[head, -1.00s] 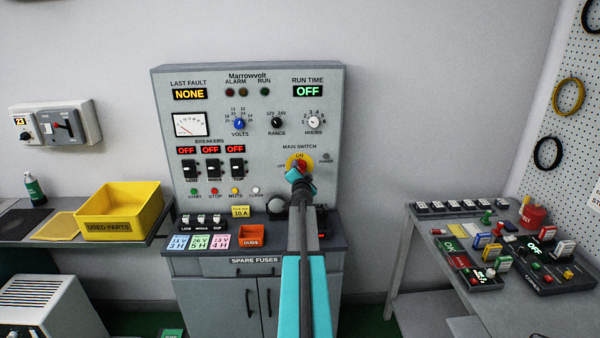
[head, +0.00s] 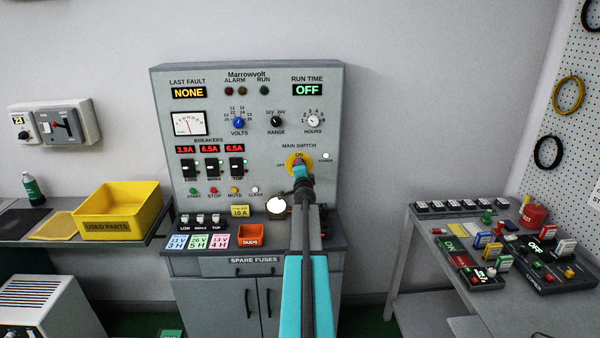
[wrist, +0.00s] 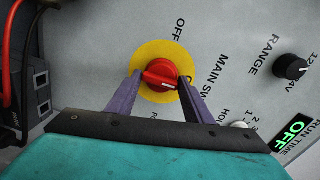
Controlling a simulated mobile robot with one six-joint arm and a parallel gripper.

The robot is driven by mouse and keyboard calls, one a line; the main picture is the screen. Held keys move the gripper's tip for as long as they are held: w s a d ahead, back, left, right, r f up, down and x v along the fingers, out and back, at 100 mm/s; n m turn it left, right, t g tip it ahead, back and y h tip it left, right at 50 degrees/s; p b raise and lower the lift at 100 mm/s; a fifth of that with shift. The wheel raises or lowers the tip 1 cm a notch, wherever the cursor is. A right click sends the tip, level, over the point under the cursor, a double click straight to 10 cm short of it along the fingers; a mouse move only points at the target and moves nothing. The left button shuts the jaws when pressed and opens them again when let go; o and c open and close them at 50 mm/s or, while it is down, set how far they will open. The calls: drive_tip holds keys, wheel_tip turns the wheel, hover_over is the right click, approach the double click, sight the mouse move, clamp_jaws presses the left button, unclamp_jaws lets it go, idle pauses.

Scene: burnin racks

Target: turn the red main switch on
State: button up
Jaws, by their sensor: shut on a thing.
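The red main switch (wrist: 160,75) is a round knob with a raised grip bar on a yellow disc (head: 292,157). In the wrist view the bar lies sideways, toward the MAIN SWITCH lettering and away from its OFF label at the top. In the panel's own directions this is upward, where ON is printed. My gripper (wrist: 160,80) is shut on the knob, one purple finger on each side. In the head view my gripper (head: 301,171) hides most of the knob.
The POWER lamp (head: 325,156) and the dome lamp (head: 277,205) glow white. The breaker displays (head: 210,149) show 3.9A, 6.5A and 6.5A. RUN TIME (head: 308,91) reads OFF. The HOURS (head: 313,121) and RANGE (head: 276,122) knobs sit above the switch.

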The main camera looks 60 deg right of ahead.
drive_tip(key=shift+r, duration=0.35)
drive_tip(key=o, duration=0.8)
drive_tip(key=shift+w, duration=0.1)
drive_tip(key=shift+o, duration=0.2)
drive_tip(key=shift+f, duration=0.25)
drive_tip(key=b+v, duration=0.1)
drive_tip(key=v, duration=1.2)
drive_tip(key=shift+s+a, duration=0.25)
drive_tip(key=shift+a, duration=0.05)
drive_tip(key=shift+w+a, duration=0.1)
